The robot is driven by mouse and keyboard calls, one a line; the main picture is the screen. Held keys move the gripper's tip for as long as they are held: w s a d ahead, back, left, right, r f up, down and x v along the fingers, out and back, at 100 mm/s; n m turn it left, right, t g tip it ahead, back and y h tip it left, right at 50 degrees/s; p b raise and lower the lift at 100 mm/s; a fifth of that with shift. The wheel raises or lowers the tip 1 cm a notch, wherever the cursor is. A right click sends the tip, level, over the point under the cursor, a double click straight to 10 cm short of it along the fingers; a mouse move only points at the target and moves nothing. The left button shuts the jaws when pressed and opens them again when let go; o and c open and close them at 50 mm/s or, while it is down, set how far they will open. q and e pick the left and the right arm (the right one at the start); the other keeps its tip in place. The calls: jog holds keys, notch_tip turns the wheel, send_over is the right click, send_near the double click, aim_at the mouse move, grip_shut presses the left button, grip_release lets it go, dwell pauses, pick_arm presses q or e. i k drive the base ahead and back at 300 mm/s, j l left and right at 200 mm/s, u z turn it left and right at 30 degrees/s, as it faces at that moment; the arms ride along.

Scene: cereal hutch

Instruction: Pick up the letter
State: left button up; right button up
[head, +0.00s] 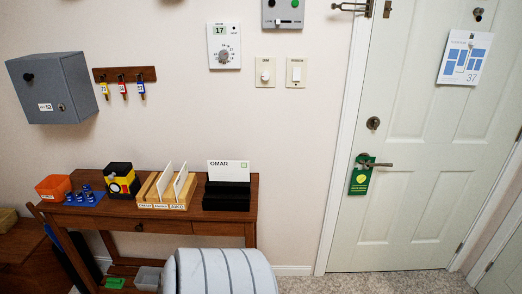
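A white letter (229,171) marked "OMAR", with a small greenish stamp at its right, stands upright in a black holder (227,203) on the right part of the wooden table (205,228). The holder hides its lower edge. Left of it, a light wooden sorter (148,205) with labelled slots holds two more white cards (180,178), seen nearly edge-on; the labels are too small to read surely. Neither of my grippers shows in the head view.
On the table's left stand an orange bin (53,188), a blue tray (83,199) with small blue pieces and a black-yellow box (121,181). A pale rounded shape (218,272) with dark seams stands before the table. A door (420,200) with a green hanger (360,178) is right.

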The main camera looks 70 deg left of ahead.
aim_at(231, 171)
jog(key=i+u, duration=0.65)
jog(key=u, duration=0.15)
jog(key=i+l+u, duration=0.15)
jog(key=i+u, duration=0.25)
jog(key=k, duration=0.05)
